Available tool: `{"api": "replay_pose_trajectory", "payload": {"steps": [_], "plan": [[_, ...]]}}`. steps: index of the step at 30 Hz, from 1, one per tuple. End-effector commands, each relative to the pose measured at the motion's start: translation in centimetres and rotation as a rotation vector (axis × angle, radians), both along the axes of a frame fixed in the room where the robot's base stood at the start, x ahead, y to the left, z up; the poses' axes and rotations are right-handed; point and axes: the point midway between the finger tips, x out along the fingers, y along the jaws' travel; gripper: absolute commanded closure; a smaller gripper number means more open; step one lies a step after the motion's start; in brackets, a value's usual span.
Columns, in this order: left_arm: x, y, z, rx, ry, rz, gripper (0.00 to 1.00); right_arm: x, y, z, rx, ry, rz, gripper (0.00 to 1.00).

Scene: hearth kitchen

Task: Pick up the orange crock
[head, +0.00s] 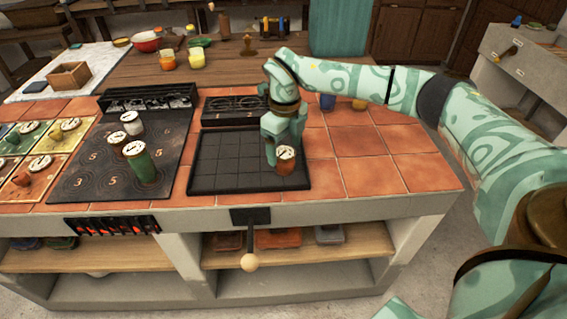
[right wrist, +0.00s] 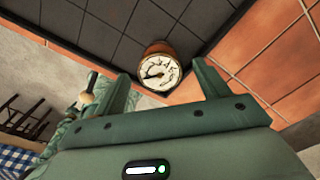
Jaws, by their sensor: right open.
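The orange crock (head: 287,162) stands upright at the right edge of the black gridded plate (head: 225,178) in the head view. It has a white dial-like lid. In the right wrist view the crock (right wrist: 160,67) shows ahead, between and beyond my fingers, with its lid facing the camera. My right gripper (head: 284,148) is just above and behind the crock in the head view, and it also shows in the right wrist view (right wrist: 165,84). It is open, with nothing between its fingers. My left gripper is not in view.
A green crock (head: 141,165) and white-lidded jars (head: 132,124) stand on the dark numbered plate left of the gridded one. Coloured tiles with more lidded crocks (head: 36,172) lie at far left. A lever with a round knob (head: 249,262) juts from the front. Terracotta tiles (head: 370,173) at right are clear.

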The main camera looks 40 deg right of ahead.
Motion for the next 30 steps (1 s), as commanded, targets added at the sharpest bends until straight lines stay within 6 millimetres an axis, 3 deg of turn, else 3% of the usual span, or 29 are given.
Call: {"api": "replay_pose_trajectory", "payload": {"steps": [1,3,11,15,17,26,30], "plan": [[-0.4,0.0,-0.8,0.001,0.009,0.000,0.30,-0.1,0.1,-1.6,0.000,0.006,0.000,0.26],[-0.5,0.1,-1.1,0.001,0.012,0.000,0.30,-0.1,0.0,-2.6,0.000,0.005,0.000,0.26],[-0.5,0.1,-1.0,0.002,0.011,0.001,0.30,0.0,0.0,-2.6,-0.001,0.000,0.000,0.29],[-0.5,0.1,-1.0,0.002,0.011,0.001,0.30,0.0,0.0,-2.6,-0.001,0.000,0.000,0.68],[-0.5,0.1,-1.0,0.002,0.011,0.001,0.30,0.0,0.0,-2.6,-0.001,0.000,0.000,0.82],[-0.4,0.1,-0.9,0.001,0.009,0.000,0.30,0.0,0.0,-2.4,-0.001,-0.001,0.000,0.82],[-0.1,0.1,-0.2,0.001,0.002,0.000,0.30,0.0,0.1,-1.0,0.000,-0.004,0.000,0.82]]}}
